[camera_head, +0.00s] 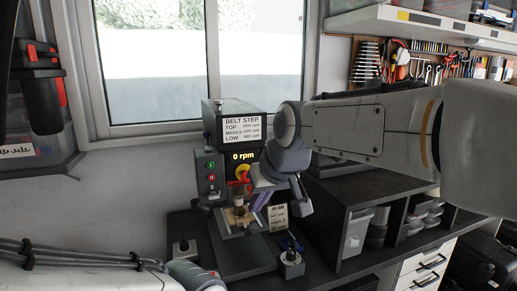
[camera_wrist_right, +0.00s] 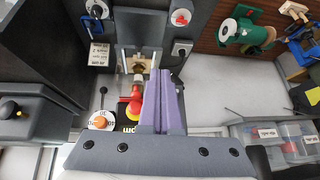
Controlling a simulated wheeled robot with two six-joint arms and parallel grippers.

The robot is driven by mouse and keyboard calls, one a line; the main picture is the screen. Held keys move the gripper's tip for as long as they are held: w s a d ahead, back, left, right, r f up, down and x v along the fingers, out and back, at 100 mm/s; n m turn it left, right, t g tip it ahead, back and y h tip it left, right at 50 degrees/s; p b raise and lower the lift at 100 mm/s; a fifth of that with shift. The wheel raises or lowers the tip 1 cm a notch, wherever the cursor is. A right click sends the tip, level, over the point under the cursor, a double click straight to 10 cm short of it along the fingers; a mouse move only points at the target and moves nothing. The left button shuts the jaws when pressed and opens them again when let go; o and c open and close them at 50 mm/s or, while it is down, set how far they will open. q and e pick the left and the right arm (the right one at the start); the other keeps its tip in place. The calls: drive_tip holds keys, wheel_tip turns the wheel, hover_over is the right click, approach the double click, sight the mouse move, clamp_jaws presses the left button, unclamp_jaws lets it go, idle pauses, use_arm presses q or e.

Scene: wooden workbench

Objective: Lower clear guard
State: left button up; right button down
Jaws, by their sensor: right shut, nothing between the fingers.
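The drill press (camera_head: 212,130) stands against the wall under the window, with a "0 rpm" display on its head. Below the head is the chuck area (camera_head: 239,198), with a wooden-coloured piece under it. The clear guard is hard to make out; a pale see-through frame (camera_wrist_right: 126,58) around the chuck area in the wrist view may be it. My right gripper (camera_head: 262,200) is shut and empty, its purple fingers (camera_wrist_right: 164,88) just right of the chuck area in the head view. I cannot tell whether they touch the guard. My left gripper is out of view.
A red and yellow switch (camera_head: 242,173) is on the press front, close to my right wrist. A button box (camera_head: 210,178) is on its left side. A small grey box with a knob (camera_head: 291,262) stands at the bench front. Black shelving (camera_head: 340,225) is to the right.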

drive_tip(key=w+d+r+m+t+p, duration=0.1)
drive_tip(key=w+d+r+t+p, duration=0.1)
drive_tip(key=w+r, duration=0.7)
drive_tip(key=p+x, duration=0.4)
drive_tip(key=x, duration=0.3)
drive_tip(key=shift+a+f, duration=0.15)
wheel_tip(320, 180, down, 3)
drive_tip(key=shift+s+a+r+p, duration=0.1)
drive_tip(key=shift+s+r+p, duration=0.1)
drive_tip(key=shift+p, duration=0.35)
drive_tip(key=shift+f, duration=0.8)
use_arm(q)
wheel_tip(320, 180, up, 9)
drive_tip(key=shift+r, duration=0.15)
